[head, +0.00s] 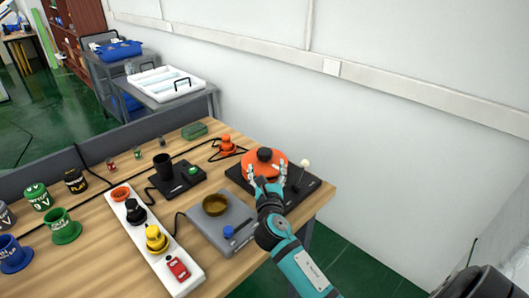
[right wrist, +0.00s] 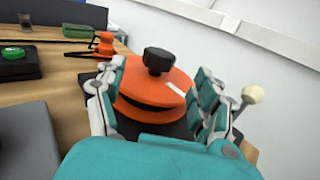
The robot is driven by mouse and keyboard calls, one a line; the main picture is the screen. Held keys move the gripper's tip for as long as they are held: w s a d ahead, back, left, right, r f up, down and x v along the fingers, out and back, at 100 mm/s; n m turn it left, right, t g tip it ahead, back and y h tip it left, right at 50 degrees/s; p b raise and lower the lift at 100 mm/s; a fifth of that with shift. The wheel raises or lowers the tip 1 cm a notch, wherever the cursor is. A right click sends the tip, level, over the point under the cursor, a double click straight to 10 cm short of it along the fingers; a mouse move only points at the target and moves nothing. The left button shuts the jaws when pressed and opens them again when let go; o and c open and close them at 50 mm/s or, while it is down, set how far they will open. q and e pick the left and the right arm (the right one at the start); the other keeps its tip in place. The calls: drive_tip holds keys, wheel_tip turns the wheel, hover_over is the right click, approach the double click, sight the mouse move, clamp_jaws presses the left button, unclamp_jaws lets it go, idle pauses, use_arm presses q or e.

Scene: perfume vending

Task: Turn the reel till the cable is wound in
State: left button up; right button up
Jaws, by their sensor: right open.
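The orange reel (head: 254,160) with a black knob on top stands on a black base (head: 306,186) at the right end of the table. A lever with a white ball (head: 304,163) rises beside it. In the right wrist view the reel (right wrist: 155,97) and its knob (right wrist: 159,60) sit between the spread fingers of my right gripper (right wrist: 163,100). The gripper (head: 267,178) is open around the reel's near side; I cannot tell whether the fingers touch it. An orange plug (head: 227,145) with a black cable lies left of the reel. My left gripper is not in view.
A grey unit with a brown bowl (head: 215,204) and blue button, a white strip with coloured plugs (head: 185,284), and a black box with a cup (head: 163,166) stand to the left. Several coloured cups are further left. A white wall is behind.

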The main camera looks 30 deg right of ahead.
sight(265, 157)
drive_tip(key=x, duration=0.8)
drive_tip(key=shift+w+d, duration=0.15)
drive_tip(key=shift+w, duration=0.15)
